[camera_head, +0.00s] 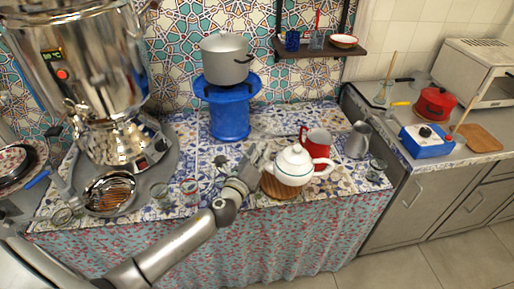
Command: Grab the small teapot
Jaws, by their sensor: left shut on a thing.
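A small white teapot (293,166) with a dark line round its lid is at the right half of the patterned table (190,135), over a round wooden board (278,188). Its spout points right. My left gripper (262,160) is at the left side of the teapot, where its handle would be, and is shut on it. The fingers hide the handle. I cannot tell whether the teapot touches the board. My right gripper is not in view.
A large samovar (85,70) stands at the left. A grey pot (225,60) sits on a blue stand (229,115). Small glasses (160,193) stand near the front edge.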

